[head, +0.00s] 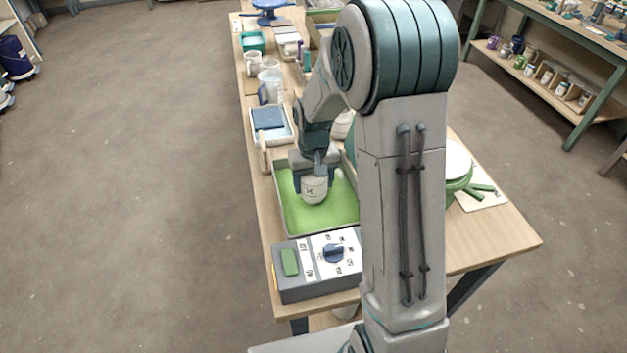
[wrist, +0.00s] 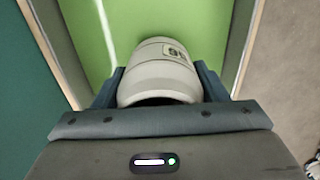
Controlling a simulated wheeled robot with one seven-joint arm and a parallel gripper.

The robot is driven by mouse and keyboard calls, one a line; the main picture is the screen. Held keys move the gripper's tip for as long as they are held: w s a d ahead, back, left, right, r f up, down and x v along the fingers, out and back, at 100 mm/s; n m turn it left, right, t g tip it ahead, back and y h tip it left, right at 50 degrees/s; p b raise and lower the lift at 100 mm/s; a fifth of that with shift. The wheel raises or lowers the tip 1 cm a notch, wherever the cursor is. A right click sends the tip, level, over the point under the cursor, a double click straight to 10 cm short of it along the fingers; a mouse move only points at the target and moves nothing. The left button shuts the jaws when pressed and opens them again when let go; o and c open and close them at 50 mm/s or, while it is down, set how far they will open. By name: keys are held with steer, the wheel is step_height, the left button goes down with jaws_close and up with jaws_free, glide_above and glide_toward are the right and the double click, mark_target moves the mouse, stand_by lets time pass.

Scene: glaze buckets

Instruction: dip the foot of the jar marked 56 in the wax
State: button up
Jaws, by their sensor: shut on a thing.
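A pale grey-white jar (head: 314,190) is held by my gripper (head: 314,178) over a shallow tray (head: 283,222) of flat green wax (head: 328,215). In the wrist view the jar (wrist: 158,72) sits between the two blue-grey fingers of my gripper (wrist: 160,88). A small label on its side (wrist: 175,53) is partly readable and seems to end in 6. The jar's mouth is toward my gripper and its foot faces the green wax (wrist: 150,18). I cannot tell whether the foot touches the wax.
A control box (head: 318,265) with a dial and green switch stands at the tray's near side. Behind the tray are a tray with a blue block (head: 268,119) and several cups (head: 268,80).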

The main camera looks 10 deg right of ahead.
steer(key=shift+f+b, duration=0.5)
steer(key=shift+f, duration=0.2)
steer(key=shift+r, duration=0.15)
stand_by(1.0)
steer(key=shift+r+p, duration=0.75)
steer(key=shift+r, duration=0.25)
stand_by(1.0)
step_height(320, 180, up, 8)
steer(key=p, duration=0.5)
steer(key=shift+f, duration=0.25)
